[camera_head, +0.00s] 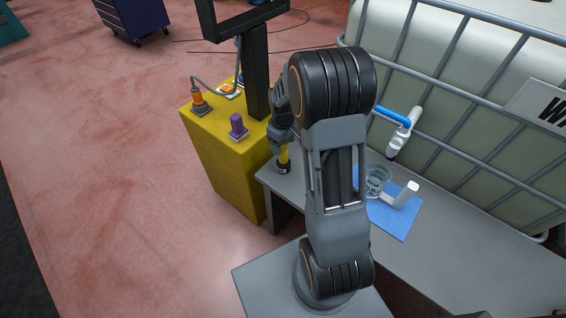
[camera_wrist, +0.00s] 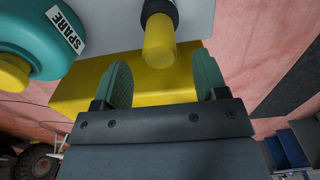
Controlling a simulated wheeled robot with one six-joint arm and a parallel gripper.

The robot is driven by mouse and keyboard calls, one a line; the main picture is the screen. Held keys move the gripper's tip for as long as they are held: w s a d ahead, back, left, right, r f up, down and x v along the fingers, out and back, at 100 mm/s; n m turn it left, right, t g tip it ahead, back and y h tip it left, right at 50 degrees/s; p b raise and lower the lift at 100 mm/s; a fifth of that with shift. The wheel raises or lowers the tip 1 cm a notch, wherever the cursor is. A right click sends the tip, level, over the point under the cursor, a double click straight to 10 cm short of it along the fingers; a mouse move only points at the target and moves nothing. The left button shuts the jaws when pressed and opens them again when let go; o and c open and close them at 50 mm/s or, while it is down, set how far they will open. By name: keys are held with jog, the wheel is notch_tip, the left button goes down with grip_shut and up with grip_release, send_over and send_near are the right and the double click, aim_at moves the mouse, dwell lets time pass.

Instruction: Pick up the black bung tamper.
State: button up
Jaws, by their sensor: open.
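In the wrist view a tool with a yellow cylindrical handle and a black part, which I take to be the black bung tamper (camera_wrist: 159,40), is at the top centre. My gripper (camera_wrist: 162,78) is open, its two green finger pads apart. The yellow handle end lies just ahead of the gap between them, and nothing is held. In the head view the tamper (camera_head: 284,166) stands on the near left corner of the grey table. My gripper (camera_head: 281,143) is right at it, and my arm partly hides both.
A teal object marked SPARE (camera_wrist: 40,38) with a yellow knob sits left of the tamper. A yellow cabinet (camera_head: 218,163) adjoins the grey table (camera_head: 438,246). A blue mat (camera_head: 398,222) with a glass cup (camera_head: 376,181) lies right of my arm, below a white tap (camera_head: 402,135).

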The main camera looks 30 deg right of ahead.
aim_at(284, 154)
jog(key=shift+s+f+b, duration=0.15)
jog(key=shift+f+b, duration=0.15)
jog(key=shift+f, duration=2.75)
grip_shut()
